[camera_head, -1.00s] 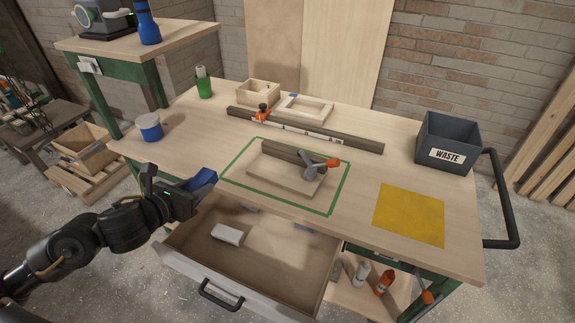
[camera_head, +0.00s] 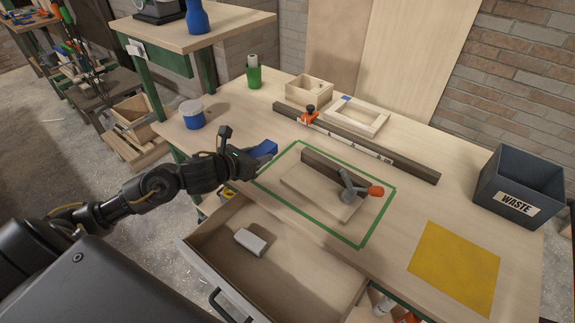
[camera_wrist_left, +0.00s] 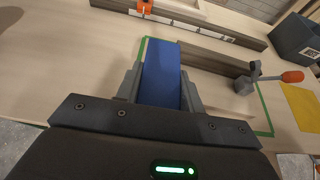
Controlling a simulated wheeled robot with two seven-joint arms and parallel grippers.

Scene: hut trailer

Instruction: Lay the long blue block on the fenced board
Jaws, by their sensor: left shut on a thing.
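My left gripper (camera_head: 247,156) is shut on the long blue block (camera_head: 262,149), above the bench at the left edge of the green tape outline. In the left wrist view the blue block (camera_wrist_left: 161,75) sticks out forward between the two fingers (camera_wrist_left: 160,92). The fenced board (camera_head: 305,190) lies inside the green outline, with a dark brown fence (camera_head: 345,173) along its far side. A toggle clamp (camera_head: 357,190) with an orange handle tip stands at its right end. The block is to the left of the board and apart from it. My right gripper is not in view.
A long rail (camera_head: 350,142), a wooden frame (camera_head: 355,114) and a small box (camera_head: 309,90) lie behind. The waste bin (camera_head: 520,187) and yellow sheet (camera_head: 455,266) are on the right.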

